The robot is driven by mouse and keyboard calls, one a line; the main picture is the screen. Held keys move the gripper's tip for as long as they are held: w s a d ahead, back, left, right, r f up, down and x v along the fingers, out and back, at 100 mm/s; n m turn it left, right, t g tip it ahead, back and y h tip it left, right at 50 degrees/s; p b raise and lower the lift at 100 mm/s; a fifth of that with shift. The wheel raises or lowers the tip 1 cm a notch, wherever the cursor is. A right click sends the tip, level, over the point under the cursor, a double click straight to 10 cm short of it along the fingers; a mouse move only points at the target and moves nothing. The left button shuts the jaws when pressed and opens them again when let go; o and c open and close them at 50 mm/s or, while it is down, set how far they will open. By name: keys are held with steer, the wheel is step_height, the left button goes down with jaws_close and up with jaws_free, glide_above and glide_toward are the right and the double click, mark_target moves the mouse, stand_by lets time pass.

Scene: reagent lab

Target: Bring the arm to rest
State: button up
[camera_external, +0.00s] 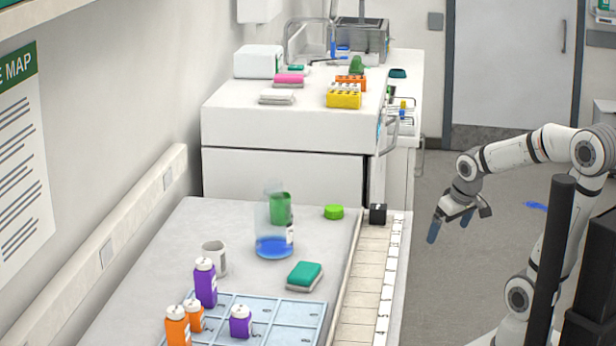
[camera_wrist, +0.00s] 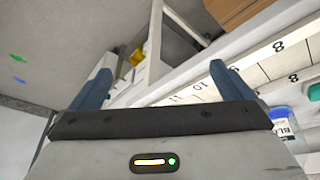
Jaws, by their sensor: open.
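My gripper (camera_external: 452,224) hangs over the floor to the right of the bench, with its fingers pointing down. In the wrist view my gripper (camera_wrist: 160,85) has its two blue fingers spread wide apart, with nothing between them. My arm (camera_external: 525,150) reaches left from its shoulder on the right side of the external view, bent at the elbow. The gripper is clear of the bench and touches nothing that I can see.
The bench (camera_external: 160,262) carries a blue sectioned tray (camera_external: 293,313), purple and orange bottles, a beaker with blue liquid (camera_external: 274,246), a mug (camera_external: 214,257) and a green-topped sponge (camera_external: 305,276). A numbered strip (camera_external: 372,290) runs along its right edge. Open floor (camera_external: 470,290) lies right of it.

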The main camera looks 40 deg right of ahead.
steer(key=shift+g+y, duration=0.3)
steer(key=shift+g, duration=0.6)
steer(key=s, duration=0.2)
steer(key=s+f, duration=0.1)
steer(key=s, duration=0.2)
steer(key=shift+s+a+f, duration=0.15)
steer(key=shift+s+a, duration=0.25)
